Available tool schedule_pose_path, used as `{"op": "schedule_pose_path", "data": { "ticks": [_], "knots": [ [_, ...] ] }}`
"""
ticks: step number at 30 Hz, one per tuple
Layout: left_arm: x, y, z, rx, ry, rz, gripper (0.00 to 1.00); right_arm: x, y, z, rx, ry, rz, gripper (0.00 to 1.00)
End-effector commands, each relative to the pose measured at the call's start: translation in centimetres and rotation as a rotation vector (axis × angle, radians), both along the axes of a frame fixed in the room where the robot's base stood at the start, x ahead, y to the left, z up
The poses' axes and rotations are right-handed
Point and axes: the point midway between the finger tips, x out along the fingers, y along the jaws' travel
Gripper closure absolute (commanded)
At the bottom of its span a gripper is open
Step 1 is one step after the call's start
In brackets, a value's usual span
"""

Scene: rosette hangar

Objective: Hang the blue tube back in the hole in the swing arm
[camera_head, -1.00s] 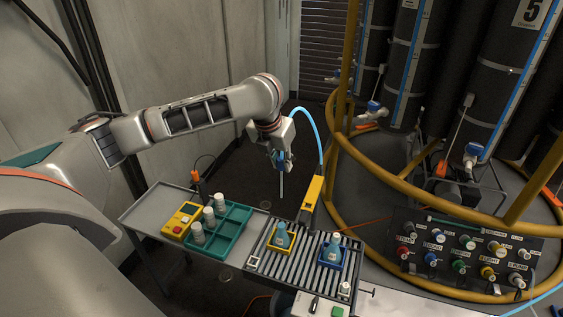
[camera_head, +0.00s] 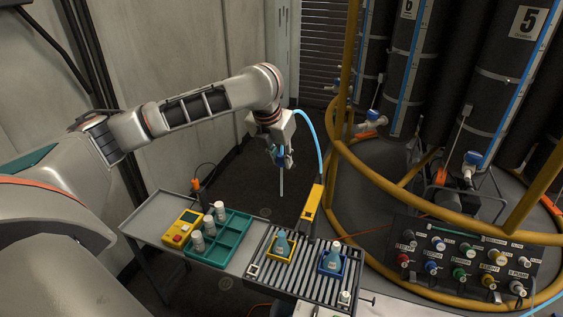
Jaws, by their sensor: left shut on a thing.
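My left gripper (camera_head: 282,158) points down and is shut on the blue tube (camera_head: 309,124). The tube arches up from the gripper to the right and runs down to the yellow swing arm (camera_head: 312,204). Its pale free end hangs straight down below the fingers, in the air above the cart. The swing arm stands tilted at the back edge of the slatted rack, to the right of and below the gripper. The hole in the swing arm is too small to make out. My right gripper is not in view.
On the cart are a teal tray (camera_head: 219,252) with white-capped bottles, a yellow box with a red button (camera_head: 183,228), and a slatted rack (camera_head: 297,273) with flasks in a yellow and a blue holder. A yellow railing (camera_head: 372,186) and a valve panel (camera_head: 466,262) stand at right.

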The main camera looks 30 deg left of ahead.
Motion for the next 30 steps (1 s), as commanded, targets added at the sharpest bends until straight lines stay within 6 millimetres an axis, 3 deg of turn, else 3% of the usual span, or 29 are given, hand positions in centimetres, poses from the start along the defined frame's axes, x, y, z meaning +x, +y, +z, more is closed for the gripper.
{"op": "schedule_pose_path", "data": {
  "ticks": [30],
  "knots": [
    [0.0,0.0,4.6,0.000,-0.001,-0.001,0.98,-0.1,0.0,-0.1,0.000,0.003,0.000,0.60]
  ]
}}
